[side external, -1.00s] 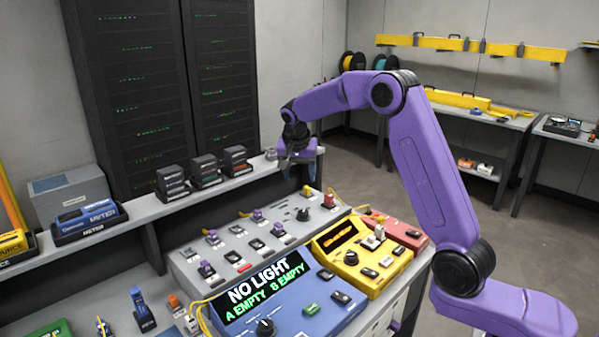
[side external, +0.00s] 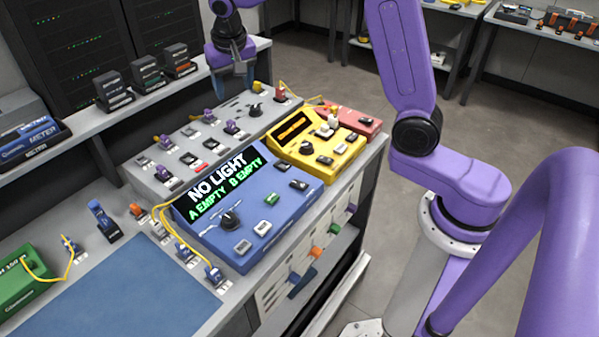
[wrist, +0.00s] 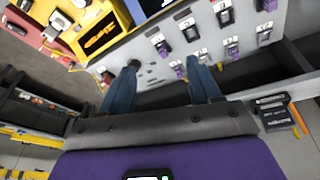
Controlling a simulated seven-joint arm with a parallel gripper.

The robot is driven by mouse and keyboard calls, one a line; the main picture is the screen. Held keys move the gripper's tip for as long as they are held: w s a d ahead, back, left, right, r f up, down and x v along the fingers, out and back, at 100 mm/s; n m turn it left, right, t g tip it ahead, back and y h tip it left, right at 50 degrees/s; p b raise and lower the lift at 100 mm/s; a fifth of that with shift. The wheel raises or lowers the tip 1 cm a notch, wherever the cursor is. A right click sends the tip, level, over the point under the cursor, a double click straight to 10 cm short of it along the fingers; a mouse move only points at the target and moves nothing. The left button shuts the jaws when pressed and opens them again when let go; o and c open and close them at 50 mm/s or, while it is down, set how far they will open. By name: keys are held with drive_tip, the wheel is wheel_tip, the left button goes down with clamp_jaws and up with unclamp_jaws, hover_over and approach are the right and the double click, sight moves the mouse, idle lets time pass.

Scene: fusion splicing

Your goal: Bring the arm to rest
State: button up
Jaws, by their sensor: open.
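My gripper (side external: 236,82) is at the top of the side view, above the back end of the grey panel (side external: 190,140). Its blue fingers point down. In the wrist view my gripper (wrist: 163,78) has its two fingers spread apart with nothing between them. The panel's face, with purple connectors (wrist: 161,46) and black sockets, shows beyond the fingertips. Whether the fingertips touch anything cannot be told from the side, but they look clear of the panel.
The blue unit (side external: 270,215) reads "NO LIGHT, A EMPTY, B EMPTY". A yellow unit (side external: 330,160) and a red unit (side external: 362,124) stand beside it. Black modules (side external: 145,75) sit on the rear shelf. A blue mat (side external: 130,290) is bare at front left. Yellow cables loop nearby.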

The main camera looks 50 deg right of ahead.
drive_tip(key=s+a+f+n+g+y, duration=0.15)
drive_tip(key=s+n, duration=0.45)
drive_tip(key=s, duration=0.7)
drive_tip(key=s+a+n+y, duration=0.1)
drive_tip(key=s+a+n, duration=0.35)
drive_tip(key=s, duration=0.85)
drive_tip(key=s+d+n, duration=0.2)
drive_tip(key=s+n, duration=0.1)
drive_tip(key=s, duration=0.2)
drive_tip(key=s+d+f+n, duration=0.1)
drive_tip(key=s+d+n, duration=0.2)
drive_tip(key=s, duration=0.3)
drive_tip(key=shift+f+g, duration=0.25)
drive_tip(key=shift+g, duration=0.2)
